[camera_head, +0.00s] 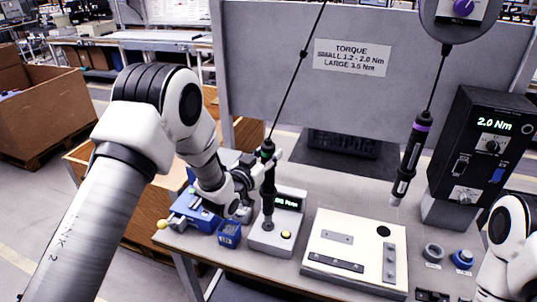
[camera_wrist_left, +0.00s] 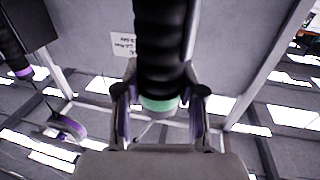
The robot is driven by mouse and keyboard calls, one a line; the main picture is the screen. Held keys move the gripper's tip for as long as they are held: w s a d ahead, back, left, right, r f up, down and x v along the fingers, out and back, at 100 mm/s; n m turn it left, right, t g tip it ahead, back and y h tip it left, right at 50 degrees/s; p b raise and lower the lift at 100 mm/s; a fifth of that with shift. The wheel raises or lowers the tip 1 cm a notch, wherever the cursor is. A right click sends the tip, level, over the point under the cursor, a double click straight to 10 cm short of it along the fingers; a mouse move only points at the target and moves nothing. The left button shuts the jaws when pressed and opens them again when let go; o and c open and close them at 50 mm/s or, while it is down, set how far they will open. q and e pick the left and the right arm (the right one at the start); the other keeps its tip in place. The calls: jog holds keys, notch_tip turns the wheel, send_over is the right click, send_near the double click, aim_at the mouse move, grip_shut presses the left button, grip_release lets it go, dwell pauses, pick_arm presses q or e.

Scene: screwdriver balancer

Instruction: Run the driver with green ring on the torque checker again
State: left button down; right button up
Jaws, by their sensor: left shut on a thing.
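The driver with the green ring (camera_head: 268,192) is black and hangs upright on a cable. My left gripper (camera_head: 268,160) is shut on its upper part. In the left wrist view the dark grip and green ring (camera_wrist_left: 160,104) show between the two fingers (camera_wrist_left: 160,115). The display's digits are partly readable at best. My right gripper is out of view.
A second driver with a purple ring (camera_head: 412,160) hangs to the right. A controller (camera_head: 484,145) reads 2.0 Nm. A pale fixture plate (camera_head: 352,241) lies right of the checker. A blue vise (camera_head: 193,212) and small blue box (camera_head: 229,234) stand close on the left.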

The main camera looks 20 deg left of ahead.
pick_arm(q)
jog(key=shift+f, duration=0.25)
jog(key=shift+f+b, duration=0.7)
jog(key=shift+b, duration=0.15)
jog(key=shift+f, duration=0.2)
dwell(0.7)
jog(key=shift+s+f+b, duration=0.1)
jog(key=shift+f+b, duration=0.3)
jog(key=shift+b, duration=0.1)
dwell(0.8)
jog(key=shift+r, duration=0.1)
